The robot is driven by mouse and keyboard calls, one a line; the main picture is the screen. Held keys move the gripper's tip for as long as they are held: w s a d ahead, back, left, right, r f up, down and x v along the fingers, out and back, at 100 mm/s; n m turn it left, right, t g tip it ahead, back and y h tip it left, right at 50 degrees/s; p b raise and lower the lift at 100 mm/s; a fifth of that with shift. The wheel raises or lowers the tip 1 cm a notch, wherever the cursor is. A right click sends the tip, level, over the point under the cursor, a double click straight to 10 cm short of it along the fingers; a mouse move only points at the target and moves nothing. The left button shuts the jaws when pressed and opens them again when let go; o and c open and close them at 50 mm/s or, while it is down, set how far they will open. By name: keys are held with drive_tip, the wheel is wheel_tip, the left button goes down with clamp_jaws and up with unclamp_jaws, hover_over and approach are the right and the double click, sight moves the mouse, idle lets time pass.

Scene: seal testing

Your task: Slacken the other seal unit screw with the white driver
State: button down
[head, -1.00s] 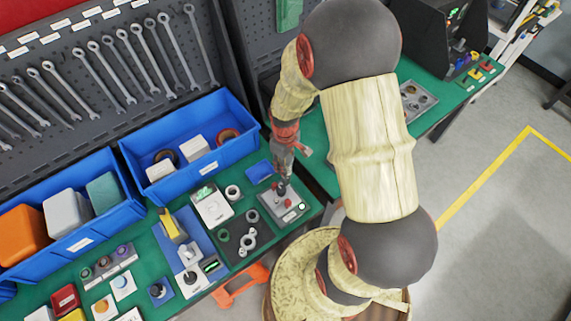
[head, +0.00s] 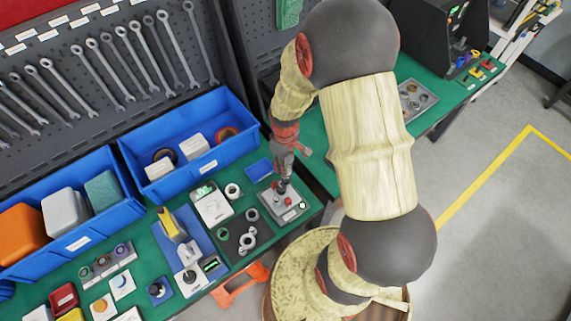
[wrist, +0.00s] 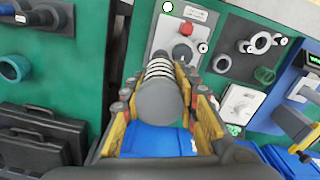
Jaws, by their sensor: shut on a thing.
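The seal unit (head: 294,211) is a grey plate with a label, near the right end of the green bench in the head view. In the wrist view the plate (wrist: 160,38) shows a red knob (wrist: 187,29) and white round spots near its edge. My gripper (head: 284,176) is over the plate, pointing down. In the wrist view its yellow-sided fingers are shut on the driver (wrist: 158,100), a pale grey cylinder with light and dark rings. The driver's far end is over the plate beside the red knob. Its tip and any screw under it are hidden, so I cannot tell whether they touch.
A dark tray with rings (head: 246,238) lies left of the unit, with a white device (head: 212,206) beyond it. A blue bin (head: 203,166) and the wrench pegboard stand behind. The floor right of the bench is clear.

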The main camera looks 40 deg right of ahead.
drive_tip(key=shift+f, duration=0.3)
idle(0.6)
drive_tip(key=shift+r, duration=0.1)
idle(0.6)
drive_tip(key=shift+r, duration=0.1)
drive_tip(key=shift+r+p, duration=2.4)
drive_tip(key=shift+r, duration=1.05)
drive_tip(key=shift+w, duration=0.1)
